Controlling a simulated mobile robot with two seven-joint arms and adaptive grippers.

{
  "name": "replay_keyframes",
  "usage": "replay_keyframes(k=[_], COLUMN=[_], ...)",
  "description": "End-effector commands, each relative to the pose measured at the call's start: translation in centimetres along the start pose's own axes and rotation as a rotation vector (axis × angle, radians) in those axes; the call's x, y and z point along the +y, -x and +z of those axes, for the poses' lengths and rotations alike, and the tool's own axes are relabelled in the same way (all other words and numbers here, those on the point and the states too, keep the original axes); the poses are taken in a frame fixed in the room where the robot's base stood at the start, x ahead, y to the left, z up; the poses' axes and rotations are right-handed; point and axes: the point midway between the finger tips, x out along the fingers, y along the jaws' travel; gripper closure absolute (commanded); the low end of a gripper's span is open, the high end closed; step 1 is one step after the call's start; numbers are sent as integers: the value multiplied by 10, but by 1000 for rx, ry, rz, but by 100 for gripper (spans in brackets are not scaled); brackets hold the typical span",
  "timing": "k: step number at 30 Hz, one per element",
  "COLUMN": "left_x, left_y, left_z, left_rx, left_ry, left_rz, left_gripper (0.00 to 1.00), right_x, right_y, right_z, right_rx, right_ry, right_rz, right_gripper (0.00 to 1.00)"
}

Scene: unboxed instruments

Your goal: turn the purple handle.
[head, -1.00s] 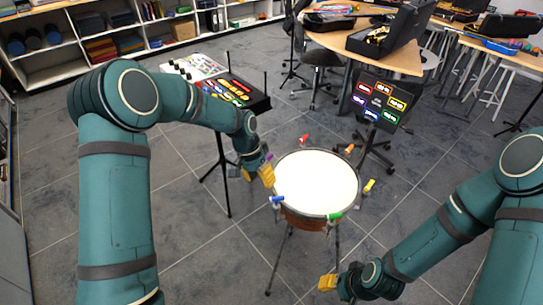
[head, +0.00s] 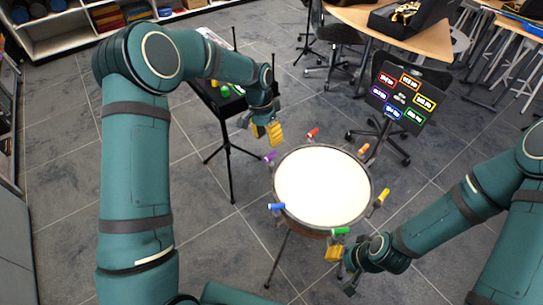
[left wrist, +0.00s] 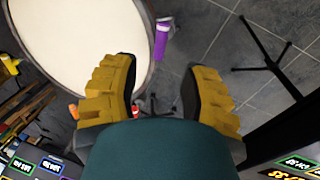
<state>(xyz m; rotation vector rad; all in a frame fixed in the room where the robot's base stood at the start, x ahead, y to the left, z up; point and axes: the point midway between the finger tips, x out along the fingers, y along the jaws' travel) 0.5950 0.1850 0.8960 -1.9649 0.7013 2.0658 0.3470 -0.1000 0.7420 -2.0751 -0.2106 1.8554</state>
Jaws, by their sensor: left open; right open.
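The purple handle (head: 270,156) sticks out from the upper left of the drum's rim. It also shows in the left wrist view (left wrist: 162,38), beside the drum's edge. The drum (head: 321,187) has a white head and stands on thin legs. My left gripper (head: 268,133), with yellow fingers, is open and empty, just beyond the purple handle and apart from it. In the left wrist view its two fingers (left wrist: 157,88) are spread, with the purple handle ahead of the gap. My right gripper (head: 334,254) is open near the drum's lower side, below the green handle (head: 340,231).
Red (head: 312,133), orange (head: 363,149), yellow (head: 383,196) and blue (head: 277,206) handles also ring the drum. A music stand with coloured labels (head: 401,98) stands behind right. A black stand (head: 222,98) is at the left. Grey floor (head: 215,240) is free between.

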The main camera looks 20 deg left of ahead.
Motion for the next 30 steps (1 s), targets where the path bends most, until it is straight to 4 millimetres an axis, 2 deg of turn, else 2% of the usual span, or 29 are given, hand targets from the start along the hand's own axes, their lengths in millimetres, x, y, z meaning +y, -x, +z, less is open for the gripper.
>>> replay_keyframes(k=[1, 6, 12, 18, 26, 29, 30], left_x=[0, 0, 0, 0, 0, 0, 0], left_y=[-13, -45, -70, -80, -80, -80, -80], left_z=[0, 1, 0, 0, 0, 0, 0], left_rx=[-3, -3, 0, 0, 0, 0, 0], left_ry=[0, 0, 1, 0, 0, 0, 0], left_rz=[2, 1, 0, -1, -1, -1, -1], left_gripper=[56, 56, 56, 56, 56, 84, 98], right_x=[1, 3, 5, 5, 5, 5, 5], right_y=[-4, -9, -13, -14, -14, -14, -14], right_z=[0, -1, -2, -2, -2, -2, -2], right_rx=[1, 4, 7, 8, 8, 8, 8], right_ry=[0, 1, 1, 1, 1, 1, 1], right_rz=[0, 0, 0, 0, 0, 0, 0], right_gripper=[53, 53, 53, 53, 53, 53, 53])
